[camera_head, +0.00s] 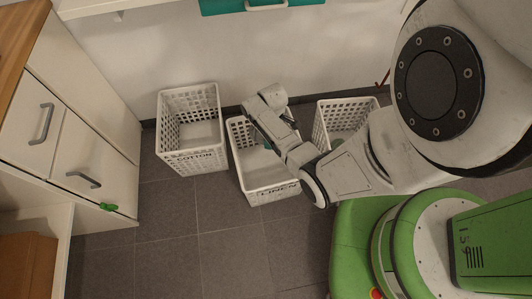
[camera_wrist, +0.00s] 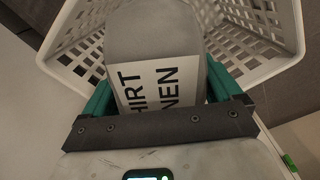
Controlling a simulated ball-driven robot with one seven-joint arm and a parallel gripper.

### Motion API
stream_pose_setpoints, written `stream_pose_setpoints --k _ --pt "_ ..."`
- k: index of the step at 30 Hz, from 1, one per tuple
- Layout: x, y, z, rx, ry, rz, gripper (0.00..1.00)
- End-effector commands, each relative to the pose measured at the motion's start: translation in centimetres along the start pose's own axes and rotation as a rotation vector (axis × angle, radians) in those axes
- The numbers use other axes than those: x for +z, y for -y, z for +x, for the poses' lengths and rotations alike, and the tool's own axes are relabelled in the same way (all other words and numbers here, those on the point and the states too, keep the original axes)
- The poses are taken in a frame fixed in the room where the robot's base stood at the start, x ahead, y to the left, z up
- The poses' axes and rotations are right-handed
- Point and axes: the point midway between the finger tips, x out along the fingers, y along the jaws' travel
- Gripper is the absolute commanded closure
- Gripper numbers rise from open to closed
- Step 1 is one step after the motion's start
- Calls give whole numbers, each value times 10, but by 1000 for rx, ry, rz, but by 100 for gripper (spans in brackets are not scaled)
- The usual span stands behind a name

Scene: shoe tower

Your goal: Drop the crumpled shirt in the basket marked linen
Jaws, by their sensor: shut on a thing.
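The crumpled shirt (camera_wrist: 155,35) shows in the wrist view as a grey, rounded bundle with a white label whose visible letters read "HIRT" and "NEN". My gripper (camera_wrist: 160,88) is shut on it, a teal finger at each side. The white basket marked LINEN (camera_head: 262,196) stands on the floor in the middle of the head view. My arm reaches over this basket and covers part of its opening. White lattice basket walls (camera_wrist: 82,52) surround the shirt in the wrist view. The shirt cannot be made out clearly in the head view.
A white basket marked COTTON (camera_head: 190,160) stands to the left, and another white basket (camera_head: 345,108) to the right, its label hidden. A white drawer cabinet (camera_head: 75,130) is at the far left. The tiled floor (camera_head: 200,245) in front is clear.

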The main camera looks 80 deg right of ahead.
Motion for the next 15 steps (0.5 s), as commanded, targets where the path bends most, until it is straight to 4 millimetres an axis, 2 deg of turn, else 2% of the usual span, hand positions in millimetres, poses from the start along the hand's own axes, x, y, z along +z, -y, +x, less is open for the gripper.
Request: stream_pose_setpoints --k 5,15 --pt "0 0 12 0 0 1 42" --pt "0 0 50 0 0 2 42"
